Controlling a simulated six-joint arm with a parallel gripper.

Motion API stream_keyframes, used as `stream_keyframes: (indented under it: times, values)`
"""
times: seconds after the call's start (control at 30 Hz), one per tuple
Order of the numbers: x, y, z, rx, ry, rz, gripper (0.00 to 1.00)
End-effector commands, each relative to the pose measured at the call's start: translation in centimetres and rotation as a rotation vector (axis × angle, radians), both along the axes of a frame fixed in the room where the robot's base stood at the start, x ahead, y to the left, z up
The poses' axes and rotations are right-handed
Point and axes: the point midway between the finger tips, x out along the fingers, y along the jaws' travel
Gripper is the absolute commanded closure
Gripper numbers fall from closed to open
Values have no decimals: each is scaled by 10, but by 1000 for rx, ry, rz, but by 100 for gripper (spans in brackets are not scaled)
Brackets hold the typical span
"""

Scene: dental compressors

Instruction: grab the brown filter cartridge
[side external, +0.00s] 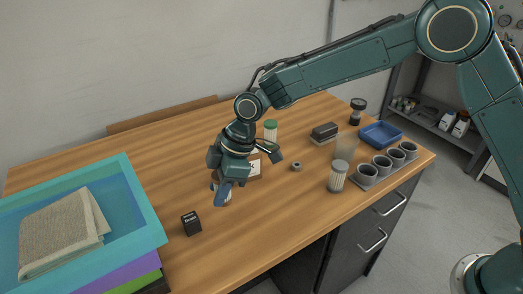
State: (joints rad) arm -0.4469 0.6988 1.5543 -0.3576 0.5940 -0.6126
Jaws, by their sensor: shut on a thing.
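My gripper (224,190) points down just above the left-middle part of the wooden table. It is shut on a small pale cartridge (228,198), mostly hidden behind the blue-grey fingers. Its cap is hidden, so I cannot tell whether it is brown, or whether it touches the table. A green-capped pleated filter cartridge (270,131) stands upright behind the wrist. A grey-capped pleated cartridge (338,178) stands upright to the right.
A brown box with a white label (254,170) stands close behind my gripper. A small black box (191,223) lies in front-left. A turquoise bin (140,205) holds a folded towel. Grey cups (382,163), a blue tray (381,134) and a small ring (296,167) are right.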

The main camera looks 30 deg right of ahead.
Motion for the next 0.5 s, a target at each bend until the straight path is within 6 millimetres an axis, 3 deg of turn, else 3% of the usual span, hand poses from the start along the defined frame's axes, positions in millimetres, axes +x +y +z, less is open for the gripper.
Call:
stream_keyframes:
  times: [0.2, 0.5]
  values:
    - [1, 0, 51, 2, -6, 0, 89]
    - [1, 0, 104, 1, -4, 0, 89]
